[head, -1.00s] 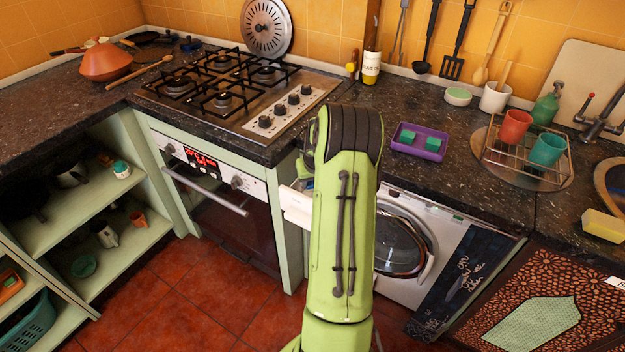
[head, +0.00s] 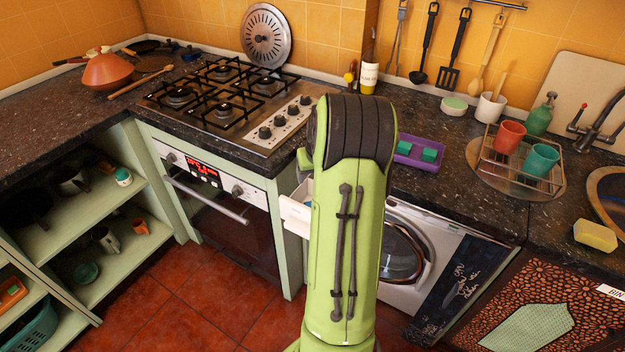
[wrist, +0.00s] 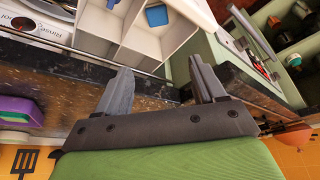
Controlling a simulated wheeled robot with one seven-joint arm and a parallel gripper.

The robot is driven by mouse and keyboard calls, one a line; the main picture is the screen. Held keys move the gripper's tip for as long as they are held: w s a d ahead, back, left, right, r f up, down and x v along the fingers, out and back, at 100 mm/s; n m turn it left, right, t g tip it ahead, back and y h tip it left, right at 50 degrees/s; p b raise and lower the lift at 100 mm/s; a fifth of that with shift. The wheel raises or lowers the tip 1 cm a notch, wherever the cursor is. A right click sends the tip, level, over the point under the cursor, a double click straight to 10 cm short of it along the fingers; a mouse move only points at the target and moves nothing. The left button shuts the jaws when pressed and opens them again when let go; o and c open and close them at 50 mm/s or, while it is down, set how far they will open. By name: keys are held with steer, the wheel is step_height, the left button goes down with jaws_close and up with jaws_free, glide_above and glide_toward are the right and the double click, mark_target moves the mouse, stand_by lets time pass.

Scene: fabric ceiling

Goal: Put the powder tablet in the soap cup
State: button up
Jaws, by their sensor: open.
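Two green tablets (head: 429,155) sit in a purple tray (head: 407,160) on the dark counter, right of my arm. The tray (wrist: 12,106) also shows at the left edge of the wrist view, with green in it. A white drawer with compartments (wrist: 155,42), seemingly the washing machine's soap cup, is pulled out. A blue part (wrist: 156,15) lies inside it. The drawer front (head: 295,212) shows left of my arm in the head view. My gripper (wrist: 160,78) is open and empty, close to the drawer and counter edge. My arm hides it in the head view.
The stove (head: 225,105) is on the left, above an oven (head: 205,190). The washing machine (head: 420,265) is under the counter. A wire rack with cups (head: 520,165) and a yellow sponge (head: 595,236) are on the right. The counter front beside the tray is clear.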

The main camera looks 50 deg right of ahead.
steer(key=a+r+n, duration=0.2)
steer(key=a+r, duration=0.4)
steer(key=a, duration=0.4)
steer(key=a+r+n, duration=0.2)
steer(key=a+r, duration=0.4)
steer(key=a, duration=0.5)
steer(key=s+a+r+n+t+y, duration=0.2)
steer(key=s+a+n+y, duration=0.1)
steer(key=s+a, duration=1.1)
steer(key=a+n, duration=0.1)
steer(key=a, duration=0.2)
